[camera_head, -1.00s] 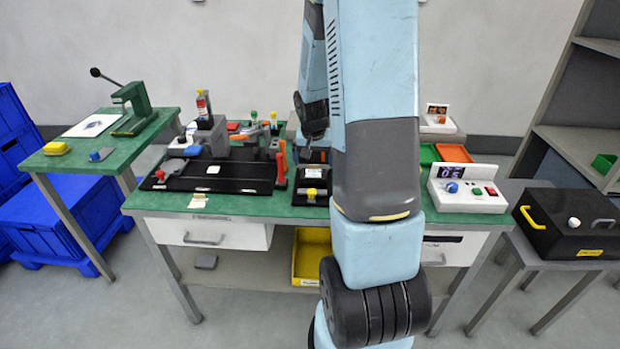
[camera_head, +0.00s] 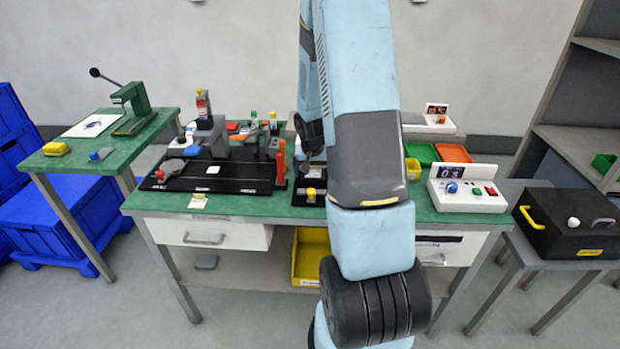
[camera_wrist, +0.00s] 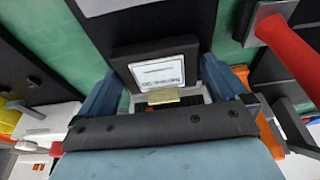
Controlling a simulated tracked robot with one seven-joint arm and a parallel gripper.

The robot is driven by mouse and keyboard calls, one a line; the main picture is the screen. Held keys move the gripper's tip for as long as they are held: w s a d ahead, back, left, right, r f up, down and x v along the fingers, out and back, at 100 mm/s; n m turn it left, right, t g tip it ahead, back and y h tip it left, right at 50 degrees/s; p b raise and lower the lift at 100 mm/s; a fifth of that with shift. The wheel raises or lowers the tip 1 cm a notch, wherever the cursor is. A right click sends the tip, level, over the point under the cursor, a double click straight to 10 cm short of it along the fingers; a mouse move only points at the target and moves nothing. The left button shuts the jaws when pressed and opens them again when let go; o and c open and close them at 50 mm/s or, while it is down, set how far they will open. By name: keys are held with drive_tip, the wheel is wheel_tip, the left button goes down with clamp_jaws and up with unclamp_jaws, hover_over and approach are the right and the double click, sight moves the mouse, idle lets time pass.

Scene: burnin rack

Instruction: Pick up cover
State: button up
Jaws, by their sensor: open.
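A dark square block with a white label, which looks like the cover (camera_wrist: 160,52), lies on a black base in the wrist view. A small brass-yellow piece and a pale grey part show at its near edge. My gripper (camera_wrist: 165,88) is open. Its two blue fingers stand on either side of the block's near end, with gaps showing, and nothing is clamped. In the head view my gripper (camera_head: 313,155) is low over the black fixture (camera_head: 298,198) at the bench's middle. My arm hides part of that area.
A red-handled tool (camera_wrist: 290,45) stands close to the right in the wrist view. In the head view, a long black plate (camera_head: 235,178) with devices is to the left. A control box (camera_head: 467,189) and trays (camera_head: 453,153) are to the right.

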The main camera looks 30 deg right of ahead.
drive_tip(key=c, duration=0.8)
